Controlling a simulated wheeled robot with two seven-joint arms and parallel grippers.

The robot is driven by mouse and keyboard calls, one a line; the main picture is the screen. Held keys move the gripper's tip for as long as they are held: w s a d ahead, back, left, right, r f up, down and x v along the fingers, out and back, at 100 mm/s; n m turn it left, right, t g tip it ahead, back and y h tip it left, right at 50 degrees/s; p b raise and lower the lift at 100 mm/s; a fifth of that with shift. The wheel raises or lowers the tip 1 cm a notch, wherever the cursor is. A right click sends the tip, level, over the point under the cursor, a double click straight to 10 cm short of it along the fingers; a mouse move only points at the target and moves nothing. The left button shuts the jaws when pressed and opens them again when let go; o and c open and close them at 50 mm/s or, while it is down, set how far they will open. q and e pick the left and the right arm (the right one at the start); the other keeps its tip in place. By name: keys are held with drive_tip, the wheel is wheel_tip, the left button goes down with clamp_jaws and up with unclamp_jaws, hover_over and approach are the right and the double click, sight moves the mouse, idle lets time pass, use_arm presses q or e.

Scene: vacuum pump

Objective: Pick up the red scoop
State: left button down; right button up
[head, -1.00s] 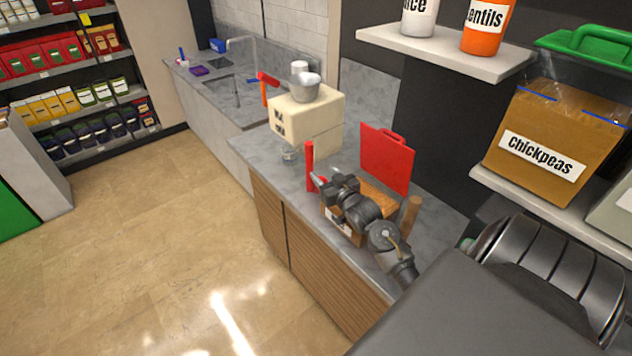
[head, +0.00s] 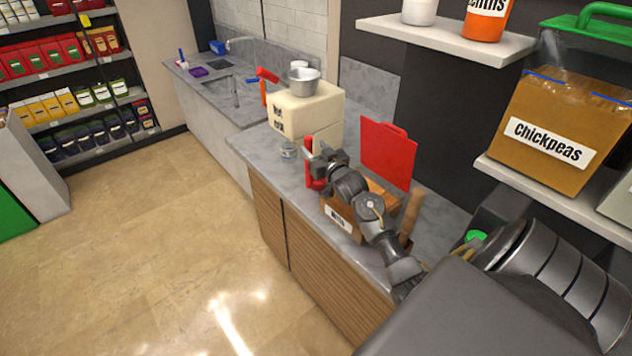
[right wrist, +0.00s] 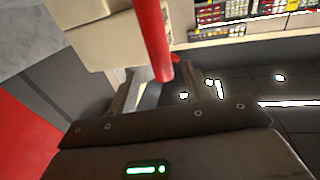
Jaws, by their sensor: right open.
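A red upright rod, which looks like the red scoop's handle (head: 308,146), stands on the counter left of the wooden crate in the head view. In the right wrist view this red handle (right wrist: 152,40) comes down between the fingers, its rounded end near them. My right gripper (head: 321,160) is at the rod in the head view and partly covers it. Its fingers (right wrist: 163,88) are apart, one on each side of the handle; I cannot tell whether they touch it. The scoop's bowl cannot be made out. My left gripper is not in view.
A labelled wooden crate (head: 338,219) sits under my right arm. A red board (head: 388,154) stands behind it. A shelf (head: 520,195) with chickpeas is at right.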

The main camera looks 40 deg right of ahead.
sight(310, 146)
drive_tip(key=b+x, duration=0.1)
drive_tip(key=x, duration=0.1)
drive_tip(key=b+x, duration=0.1)
drive_tip(key=x, duration=0.1)
drive_tip(key=shift+a+f, duration=0.2)
drive_tip(key=shift+f, duration=0.2)
drive_tip(key=shift+w+r, duration=0.1)
drive_tip(key=shift+w, duration=0.15)
drive_tip(key=shift+s+r, duration=0.2)
drive_tip(key=shift+c, duration=0.6)
clamp_jaws()
